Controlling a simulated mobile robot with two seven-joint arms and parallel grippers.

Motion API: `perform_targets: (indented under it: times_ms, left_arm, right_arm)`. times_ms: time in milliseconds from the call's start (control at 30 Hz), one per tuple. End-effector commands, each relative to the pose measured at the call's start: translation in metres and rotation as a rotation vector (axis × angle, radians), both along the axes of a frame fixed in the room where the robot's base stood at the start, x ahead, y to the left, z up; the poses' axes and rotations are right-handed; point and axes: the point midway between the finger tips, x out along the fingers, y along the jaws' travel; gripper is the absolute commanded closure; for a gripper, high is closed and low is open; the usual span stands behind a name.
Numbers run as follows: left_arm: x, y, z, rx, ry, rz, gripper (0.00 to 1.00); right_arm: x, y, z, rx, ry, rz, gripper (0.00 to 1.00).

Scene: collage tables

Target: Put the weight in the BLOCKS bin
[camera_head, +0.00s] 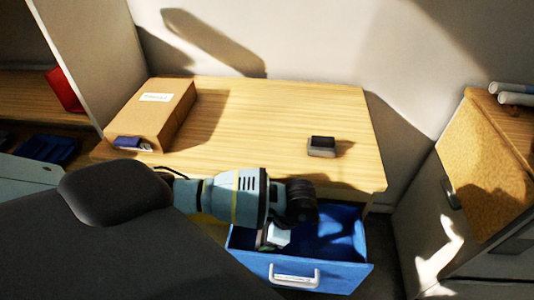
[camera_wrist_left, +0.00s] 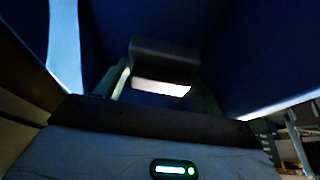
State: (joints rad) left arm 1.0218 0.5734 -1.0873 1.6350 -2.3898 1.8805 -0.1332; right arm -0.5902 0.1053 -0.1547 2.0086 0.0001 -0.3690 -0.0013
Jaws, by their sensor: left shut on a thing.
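My left gripper (camera_head: 275,238) reaches down into the open blue drawer bin (camera_head: 318,274), near its left side. It is shut on a small dark grey block with a bright pale face, which I take for the weight (camera_wrist_left: 165,52); the left wrist view shows it between the fingers (camera_wrist_left: 163,85), with blue walls around it. In the head view the held thing is mostly hidden by the gripper. The bin has a white handle and a white label on its front, too small to read. My right gripper is not in view.
The wooden table (camera_head: 270,110) stands behind the drawer. A cardboard box (camera_head: 172,108) with a white label is at its left, and a small dark-topped grey block (camera_head: 321,147) at its right. A cabinet (camera_head: 485,170) stands at the far right.

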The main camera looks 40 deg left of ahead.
Motion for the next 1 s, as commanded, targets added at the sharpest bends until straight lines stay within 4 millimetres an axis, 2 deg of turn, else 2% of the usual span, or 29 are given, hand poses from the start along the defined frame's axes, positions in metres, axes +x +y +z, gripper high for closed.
perform_targets:
  times_ms: [333, 800, 833, 900, 1000]
  left_arm:
    - [-0.001, 0.0, -0.041, 0.001, 0.003, 0.001, 0.73]
    - [0.0, 0.0, -0.047, 0.0, 0.0, 0.0, 0.73]
    - [0.0, 0.0, -0.047, 0.001, 0.001, 0.0, 0.3]
    - [0.0, 0.0, -0.047, 0.0, 0.0, 0.0, 0.23]
    - [0.0, 0.0, -0.047, 0.001, 0.001, 0.0, 0.23]
  right_arm:
    - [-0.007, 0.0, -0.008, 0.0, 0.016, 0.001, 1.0]
    - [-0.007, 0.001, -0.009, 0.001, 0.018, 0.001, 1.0]
    - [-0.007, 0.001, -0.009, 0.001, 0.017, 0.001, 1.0]
    - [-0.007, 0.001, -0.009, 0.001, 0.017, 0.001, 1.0]
    - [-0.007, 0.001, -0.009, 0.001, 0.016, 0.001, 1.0]
